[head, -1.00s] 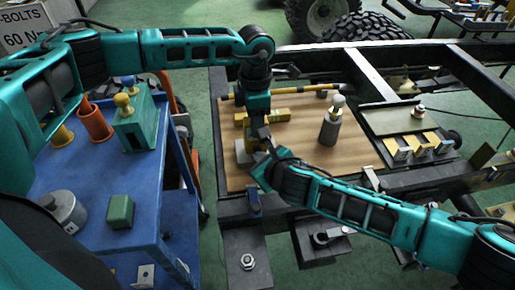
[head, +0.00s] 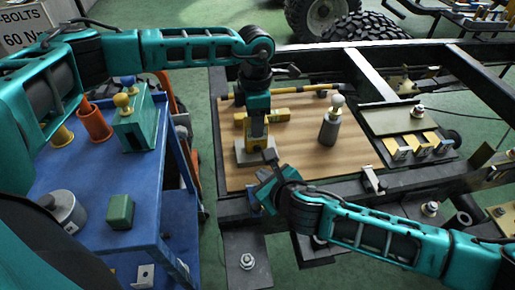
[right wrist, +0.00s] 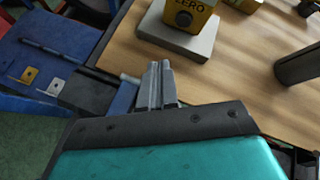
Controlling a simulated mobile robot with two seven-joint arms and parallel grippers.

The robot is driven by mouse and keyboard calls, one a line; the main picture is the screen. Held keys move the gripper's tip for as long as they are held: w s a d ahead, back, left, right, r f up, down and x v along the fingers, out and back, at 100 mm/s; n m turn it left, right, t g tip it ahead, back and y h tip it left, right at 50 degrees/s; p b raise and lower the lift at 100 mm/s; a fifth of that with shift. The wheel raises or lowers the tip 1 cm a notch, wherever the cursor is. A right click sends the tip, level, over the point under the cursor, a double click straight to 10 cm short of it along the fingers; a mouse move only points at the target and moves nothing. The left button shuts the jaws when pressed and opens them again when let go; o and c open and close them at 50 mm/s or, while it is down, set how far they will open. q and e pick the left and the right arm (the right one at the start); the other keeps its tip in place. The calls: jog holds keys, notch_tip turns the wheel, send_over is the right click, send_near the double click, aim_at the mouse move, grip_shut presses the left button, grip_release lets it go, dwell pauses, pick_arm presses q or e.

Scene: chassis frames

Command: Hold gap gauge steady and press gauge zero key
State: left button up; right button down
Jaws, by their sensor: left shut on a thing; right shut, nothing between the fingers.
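The gap gauge (head: 257,146) is a yellow body on a pale grey base block (head: 243,155), standing on the wooden board (head: 310,165). My left gripper (head: 257,128) points down over it and is shut on its upper part. In the right wrist view the gauge's yellow face (right wrist: 196,12) reads ZERO, with a dark round key (right wrist: 183,18) below the word; the gauge's top is out of frame. My right gripper (head: 270,158) is shut and empty. In the right wrist view its fingertips (right wrist: 160,66) are together, apart from the gauge, in front of the base block.
A dark cylinder with a yellow neck and pale knob (head: 329,127) stands right of the gauge. A yellow block (head: 278,115) lies behind it. Dark chassis rails (head: 455,75) surround the board. A blue cart (head: 100,190) stands left.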

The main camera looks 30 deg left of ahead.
pick_arm(q)
jog(key=o, duration=1.2)
